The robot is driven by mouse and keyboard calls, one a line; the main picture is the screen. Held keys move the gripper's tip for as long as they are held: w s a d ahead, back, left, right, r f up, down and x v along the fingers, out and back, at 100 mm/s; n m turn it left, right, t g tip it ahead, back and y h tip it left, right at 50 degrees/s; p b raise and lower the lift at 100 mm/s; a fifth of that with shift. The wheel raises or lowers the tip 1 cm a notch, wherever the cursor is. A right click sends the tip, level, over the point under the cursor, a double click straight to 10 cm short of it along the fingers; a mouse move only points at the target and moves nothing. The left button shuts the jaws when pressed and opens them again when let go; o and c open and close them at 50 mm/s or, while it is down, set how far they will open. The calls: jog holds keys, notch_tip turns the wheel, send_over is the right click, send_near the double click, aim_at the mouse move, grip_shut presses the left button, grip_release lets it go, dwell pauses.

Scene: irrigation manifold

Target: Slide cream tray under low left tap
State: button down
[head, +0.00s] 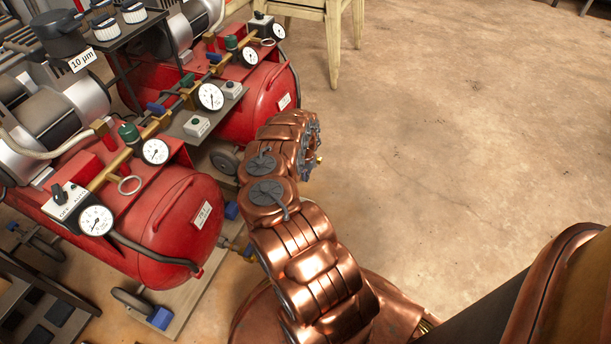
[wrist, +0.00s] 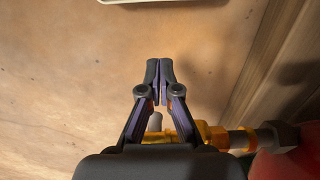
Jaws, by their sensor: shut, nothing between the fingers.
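In the wrist view my gripper (wrist: 160,68) is shut with its fingertips together and nothing between them. It is over the bare floor. The pale rim of what looks like the cream tray (wrist: 150,2) shows at the top edge, ahead of the fingertips and apart from them. Most of the tray is out of frame. A brass tap fitting (wrist: 212,134) comes out from a red tank at the lower right, partly hidden behind my gripper. In the head view a low brass fitting (head: 238,248) shows beside my arm. My gripper and the tray do not show there.
Two red compressor tanks (head: 165,225) with gauges and brass pipes stand at the left on a wooden board (head: 183,310). That board's edge (wrist: 262,70) seems to run along the right in the wrist view. A wooden chair (head: 330,25) stands behind. The floor at the right is clear.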

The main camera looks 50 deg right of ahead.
aim_at(306, 191)
notch_tip(306, 191, down, 7)
jog(key=shift+s+f+b, duration=0.1)
jog(key=shift+b, duration=1.1)
jog(key=shift+a+r, duration=0.2)
jog(key=shift+a, duration=0.15)
jog(key=shift+s+a+b, duration=0.25)
jog(key=shift+s+a, duration=0.05)
jog(key=shift+a, duration=0.5)
jog(key=shift+s+a+b, duration=0.2)
jog(key=shift+s+a, duration=0.1)
jog(key=shift+a, duration=0.45)
jog(key=shift+a, duration=0.1)
